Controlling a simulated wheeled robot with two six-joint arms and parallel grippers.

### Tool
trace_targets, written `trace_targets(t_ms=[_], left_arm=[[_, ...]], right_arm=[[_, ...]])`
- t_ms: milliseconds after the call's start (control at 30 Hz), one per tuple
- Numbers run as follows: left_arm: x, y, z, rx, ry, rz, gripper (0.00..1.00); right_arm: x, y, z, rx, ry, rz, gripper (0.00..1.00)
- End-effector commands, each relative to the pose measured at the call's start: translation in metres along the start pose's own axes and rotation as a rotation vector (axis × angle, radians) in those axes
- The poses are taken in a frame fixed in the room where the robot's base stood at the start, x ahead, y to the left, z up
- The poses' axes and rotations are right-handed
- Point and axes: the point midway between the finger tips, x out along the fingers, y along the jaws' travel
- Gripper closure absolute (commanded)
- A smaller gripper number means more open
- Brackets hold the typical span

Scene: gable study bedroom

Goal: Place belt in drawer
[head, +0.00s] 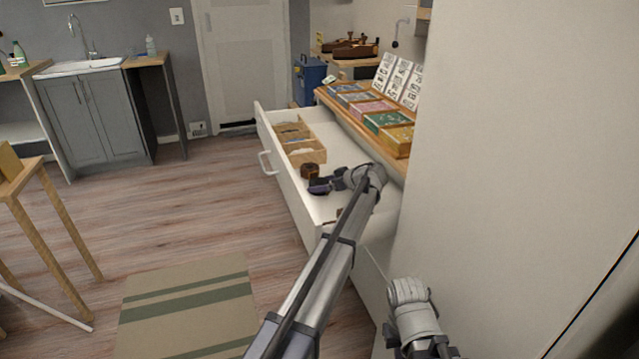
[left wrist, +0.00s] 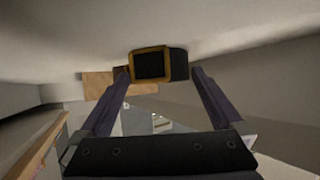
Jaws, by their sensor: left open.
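The white drawer (head: 301,207) is pulled out, in the middle of the head view. The belt (head: 310,171) is a small dark brown coil on the drawer floor, in front of a wooden divider. In the left wrist view the belt (left wrist: 178,64) shows a gold-framed square buckle. My left gripper (head: 322,186) reaches into the drawer close to the belt. Its dark fingers are open, with the belt between or just beyond the tips in the left wrist view (left wrist: 161,72); contact cannot be told. Part of my right arm shows low in the head view, but not its gripper.
Above the drawer, a wooden top (head: 366,136) holds several coloured boxes. A tall pale panel (head: 520,150) stands close on the right. The floor left of the drawer is clear, with a striped rug (head: 190,290).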

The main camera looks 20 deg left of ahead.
Motion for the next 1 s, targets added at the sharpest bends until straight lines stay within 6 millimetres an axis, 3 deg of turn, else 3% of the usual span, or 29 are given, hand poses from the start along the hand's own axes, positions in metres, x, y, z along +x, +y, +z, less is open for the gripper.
trace_targets(t_ms=[200, 333, 1000], left_arm=[[-0.040, 0.000, -0.004, 0.000, 0.001, 0.002, 0.00], [-0.054, 0.000, -0.002, 0.000, 0.001, 0.001, 0.00], [-0.056, 0.000, 0.000, -0.001, 0.001, 0.000, 0.00]], right_arm=[[-0.022, 0.002, 0.001, 0.001, 0.000, -0.002, 1.00], [-0.028, 0.002, 0.002, 0.001, 0.000, -0.002, 1.00], [-0.027, 0.002, 0.002, 0.001, 0.000, -0.002, 1.00]])
